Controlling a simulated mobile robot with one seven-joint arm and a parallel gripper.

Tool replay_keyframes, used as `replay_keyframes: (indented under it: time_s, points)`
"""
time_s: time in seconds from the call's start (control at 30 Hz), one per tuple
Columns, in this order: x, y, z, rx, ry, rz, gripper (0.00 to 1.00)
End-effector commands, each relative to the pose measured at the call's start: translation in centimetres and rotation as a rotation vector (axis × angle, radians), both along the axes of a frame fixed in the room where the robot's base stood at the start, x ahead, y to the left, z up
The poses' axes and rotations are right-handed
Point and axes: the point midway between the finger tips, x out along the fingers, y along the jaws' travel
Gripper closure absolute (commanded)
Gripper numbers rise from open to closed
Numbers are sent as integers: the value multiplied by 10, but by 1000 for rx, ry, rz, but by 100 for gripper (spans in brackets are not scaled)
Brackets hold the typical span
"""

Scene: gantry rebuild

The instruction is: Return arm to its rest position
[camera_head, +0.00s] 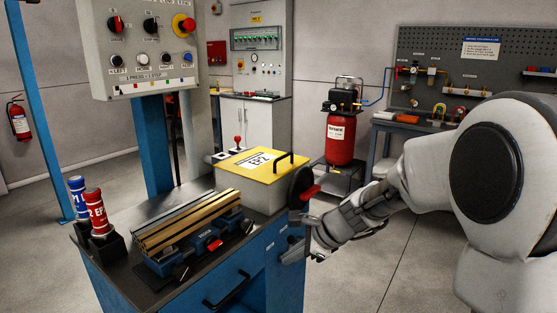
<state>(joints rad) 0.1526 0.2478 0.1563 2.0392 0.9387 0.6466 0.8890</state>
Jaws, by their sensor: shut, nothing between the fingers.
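My arm comes in from the right edge, its large white joint close to the camera. My gripper (296,252) is at the arm's far end, beside the right front corner of the blue workbench (200,292). It looks shut and empty, with its fingers small and partly lost against the bench. A dark part with a red piece shows just above it. I cannot tell whether the gripper touches the bench side.
On the bench are a yellow-lidded EP2 box (235,162), brass-coloured bars (185,222) on a blue holder, and red (96,212) and blue (76,197) cylinders. A control panel (145,40) stands behind. A red compressor (340,135) stands farther back. Floor right of the bench is open.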

Motion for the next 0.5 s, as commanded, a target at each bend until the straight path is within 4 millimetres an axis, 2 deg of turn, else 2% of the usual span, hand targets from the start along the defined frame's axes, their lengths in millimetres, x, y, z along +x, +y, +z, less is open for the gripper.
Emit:
replay_keyframes:
  time_s: [0.03, 0.2, 0.5]
  points:
    - [-14, -1, 13, -57, -49, 74, 100]
    - [-62, -12, 44, -255, -188, 331, 100]
    - [-148, -44, 78, -614, -379, 757, 100]
